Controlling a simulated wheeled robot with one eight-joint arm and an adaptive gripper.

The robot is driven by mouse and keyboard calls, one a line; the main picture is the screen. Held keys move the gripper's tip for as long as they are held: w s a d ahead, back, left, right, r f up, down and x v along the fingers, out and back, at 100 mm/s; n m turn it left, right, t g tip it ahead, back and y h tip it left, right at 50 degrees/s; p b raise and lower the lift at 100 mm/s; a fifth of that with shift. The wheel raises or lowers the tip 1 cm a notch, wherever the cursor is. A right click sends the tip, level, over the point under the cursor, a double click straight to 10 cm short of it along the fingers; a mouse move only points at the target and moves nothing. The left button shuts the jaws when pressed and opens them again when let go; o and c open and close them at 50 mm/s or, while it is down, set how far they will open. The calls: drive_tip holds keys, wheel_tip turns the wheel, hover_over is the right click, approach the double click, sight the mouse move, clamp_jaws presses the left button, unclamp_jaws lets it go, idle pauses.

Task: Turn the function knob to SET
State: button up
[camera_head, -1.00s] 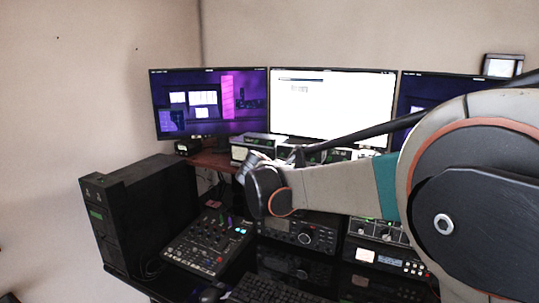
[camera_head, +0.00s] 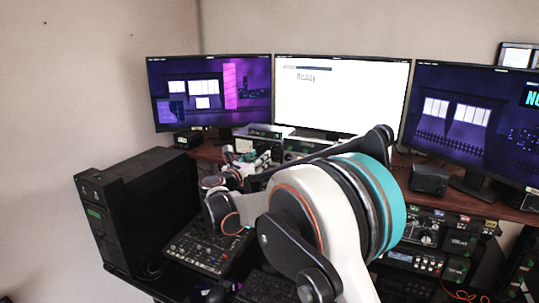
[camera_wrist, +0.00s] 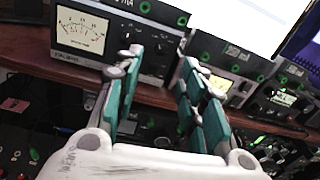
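In the wrist view a dark-faced unit with a lit analog meter (camera_wrist: 82,32) stands on the shelf at upper left. Its face runs right behind my fingers, with small dark knobs (camera_wrist: 161,47) on it. I cannot read their labels, so I cannot tell which knob is the function knob or where it points. My gripper (camera_wrist: 160,66) is open, its teal-padded fingers apart and empty, in front of the right part of that unit. In the head view my arm partly hides my gripper (camera_head: 246,160), which is near the shelf units below the monitors.
More units stand along the shelf to the right, including one with a lit meter (camera_wrist: 219,82). The wooden shelf edge (camera_wrist: 40,62) runs below them. A mixer (camera_head: 205,247) and black tower (camera_head: 135,215) are lower left. Monitors, including the white-screened one (camera_head: 342,95), stand behind.

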sight(272, 149)
drive_tip(key=b+x, duration=0.1)
drive_tip(key=x, duration=0.7)
drive_tip(key=shift+b, duration=0.35)
clamp_jaws()
